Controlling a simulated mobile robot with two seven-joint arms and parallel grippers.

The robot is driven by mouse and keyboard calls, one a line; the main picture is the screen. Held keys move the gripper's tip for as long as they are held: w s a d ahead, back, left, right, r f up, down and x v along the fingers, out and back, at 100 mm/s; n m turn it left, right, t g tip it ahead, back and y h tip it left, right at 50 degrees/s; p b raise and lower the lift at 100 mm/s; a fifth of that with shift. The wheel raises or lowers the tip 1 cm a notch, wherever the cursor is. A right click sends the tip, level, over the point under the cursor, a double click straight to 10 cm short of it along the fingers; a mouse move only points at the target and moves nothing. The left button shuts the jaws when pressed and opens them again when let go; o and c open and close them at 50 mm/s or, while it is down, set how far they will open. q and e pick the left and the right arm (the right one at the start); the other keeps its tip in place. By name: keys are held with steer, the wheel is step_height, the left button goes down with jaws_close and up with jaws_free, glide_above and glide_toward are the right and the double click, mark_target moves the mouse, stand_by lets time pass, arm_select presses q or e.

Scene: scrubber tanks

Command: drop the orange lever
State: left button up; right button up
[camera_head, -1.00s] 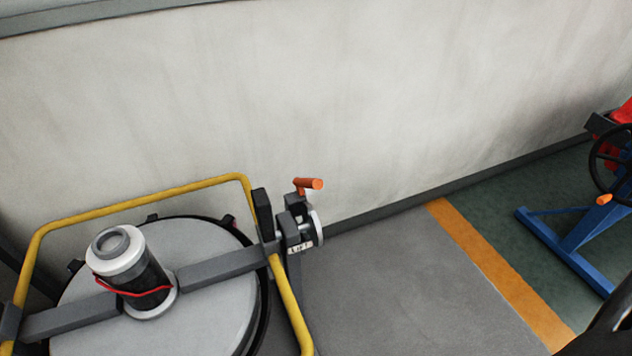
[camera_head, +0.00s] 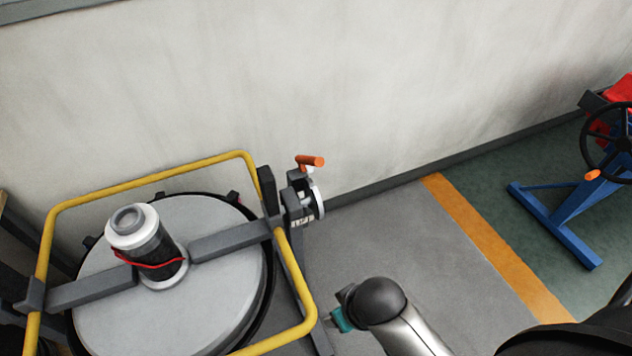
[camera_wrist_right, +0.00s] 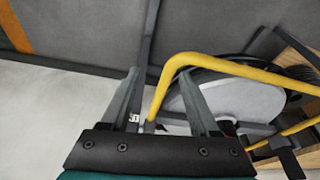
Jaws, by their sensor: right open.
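I cannot make out the lever in the wrist view. My left gripper is not in view.
A yellow guard rail (camera_head: 150,178) surrounds the round grey tank lid (camera_head: 215,290), which carries a grey-and-black canister (camera_head: 150,245). A pale wall (camera_head: 400,90) stands behind. A blue stand (camera_head: 565,225) with a black handwheel is at the right. The rail crosses the wrist view (camera_wrist_right: 225,65).

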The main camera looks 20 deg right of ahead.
steer(key=w+a+r+y, duration=0.1)
steer(key=w+a+r, duration=0.2)
steer(key=w+r, duration=0.45)
steer(key=m+t, duration=0.1)
steer(key=m, duration=0.3)
glide_toward(316, 162)
steer(key=b+x, duration=0.1)
steer(key=x, duration=0.3)
steer(key=b+x, duration=0.1)
steer(key=x, duration=0.3)
steer(key=w+d+b+x, duration=0.1)
steer(key=x, duration=0.4)
steer(key=shift+w+d+r+b, duration=0.1)
steer(key=shift+r+b, duration=0.15)
steer(key=shift+b, duration=0.15)
steer(key=shift+c, duration=0.4)
jaws_close()
